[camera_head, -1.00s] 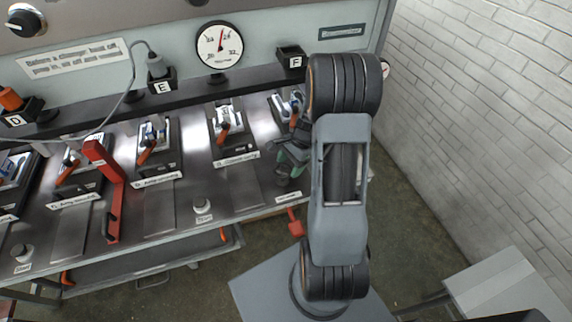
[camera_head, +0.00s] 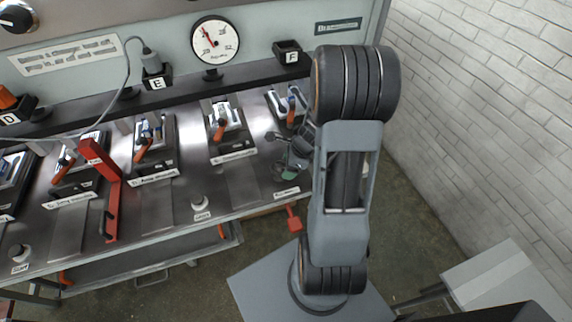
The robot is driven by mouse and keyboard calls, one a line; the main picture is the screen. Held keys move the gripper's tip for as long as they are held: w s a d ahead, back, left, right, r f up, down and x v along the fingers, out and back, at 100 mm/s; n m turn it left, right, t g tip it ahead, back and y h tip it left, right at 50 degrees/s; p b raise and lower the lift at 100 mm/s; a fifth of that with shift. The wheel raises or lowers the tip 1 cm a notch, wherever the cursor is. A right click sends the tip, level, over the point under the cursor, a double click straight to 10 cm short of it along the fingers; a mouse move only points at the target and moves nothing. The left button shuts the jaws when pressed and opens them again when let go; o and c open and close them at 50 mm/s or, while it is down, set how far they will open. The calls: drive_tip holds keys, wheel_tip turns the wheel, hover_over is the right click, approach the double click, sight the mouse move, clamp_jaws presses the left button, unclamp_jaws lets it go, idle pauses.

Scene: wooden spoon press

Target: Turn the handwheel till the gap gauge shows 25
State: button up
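A round white dial gauge (camera_head: 215,41) with a black rim stands on the shelf at the back. Its red needle points up and to the left; I cannot read an exact value, and its small caption is illegible. My gripper (camera_head: 287,160) is low over the right end of the bench, left of my arm. It is small, dark and partly hidden by my arm, with a greenish part beside it. I cannot make out its fingertips or whether it holds anything. No handwheel can be clearly made out.
Several stations with orange-handled clamps (camera_head: 220,128) line the metal bench (camera_head: 240,188). A red upright bracket (camera_head: 112,190) stands at the left. Black holders marked E (camera_head: 157,83) and F (camera_head: 291,57) sit on the shelf. A red handle (camera_head: 293,218) hangs at the front edge. A brick wall is at the right.

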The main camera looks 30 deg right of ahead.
drive_tip(key=shift+m, duration=0.3)
idle(0.4)
drive_tip(key=o, duration=0.8)
drive_tip(key=shift+w+f, duration=0.1)
drive_tip(key=shift+c, duration=0.2)
drive_tip(key=shift+o, duration=0.5)
drive_tip(key=p+v, duration=0.1)
drive_tip(key=v, duration=1.3)
drive_tip(key=shift+a, duration=0.25)
